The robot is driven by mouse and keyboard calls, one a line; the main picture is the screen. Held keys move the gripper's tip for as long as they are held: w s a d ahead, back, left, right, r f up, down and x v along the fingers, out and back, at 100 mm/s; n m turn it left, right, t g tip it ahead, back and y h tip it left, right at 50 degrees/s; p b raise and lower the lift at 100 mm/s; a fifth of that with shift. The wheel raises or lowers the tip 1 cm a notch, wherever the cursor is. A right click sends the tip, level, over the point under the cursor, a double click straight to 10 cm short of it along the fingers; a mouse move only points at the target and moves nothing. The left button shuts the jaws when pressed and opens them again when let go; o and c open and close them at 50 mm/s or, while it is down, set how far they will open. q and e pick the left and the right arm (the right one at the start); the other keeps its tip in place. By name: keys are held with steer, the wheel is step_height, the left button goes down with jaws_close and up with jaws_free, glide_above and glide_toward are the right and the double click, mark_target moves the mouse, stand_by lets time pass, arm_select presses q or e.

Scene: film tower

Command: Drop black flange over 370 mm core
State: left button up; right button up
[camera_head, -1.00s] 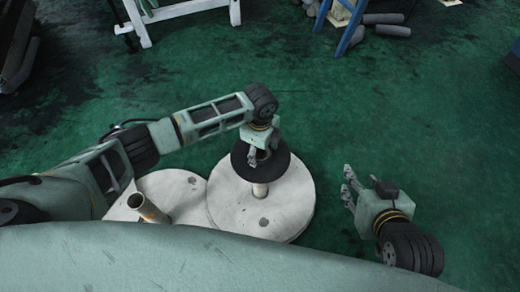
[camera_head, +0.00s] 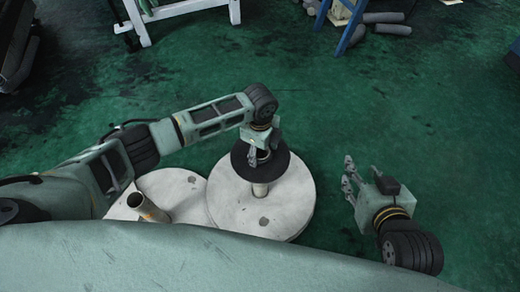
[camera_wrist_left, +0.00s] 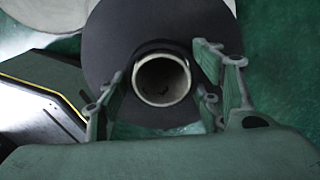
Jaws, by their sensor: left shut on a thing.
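The black flange (camera_head: 282,166) is a flat dark disc with a central hole. My left gripper (camera_head: 262,153) is shut on it, with a finger on each side of the hole in the left wrist view (camera_wrist_left: 166,88). In the left wrist view the core's round open end (camera_wrist_left: 162,80) shows within the flange's hole. The flange is held above the white disc. My right gripper (camera_head: 348,178) is open and empty, off to the right.
The white disc (camera_head: 235,210) under the core lies on the green floor. Another white disc (camera_head: 175,190) lies to its left, with a second tube (camera_head: 147,208) near it. A white stand (camera_head: 185,10) and blue legs (camera_head: 350,25) are far back.

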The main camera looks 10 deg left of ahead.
steer(key=shift+w+a+r, duration=0.1)
arm_select(q)
steer(key=shift+f, duration=0.1)
arm_select(e)
steer(key=shift+w+a+r, duration=0.1)
steer(key=shift+w+r, duration=0.05)
steer(key=shift+r, duration=0.05)
arm_select(q)
steer(key=o, duration=1.4)
steer(key=shift+c, duration=0.2)
step_height(320, 180, up, 12)
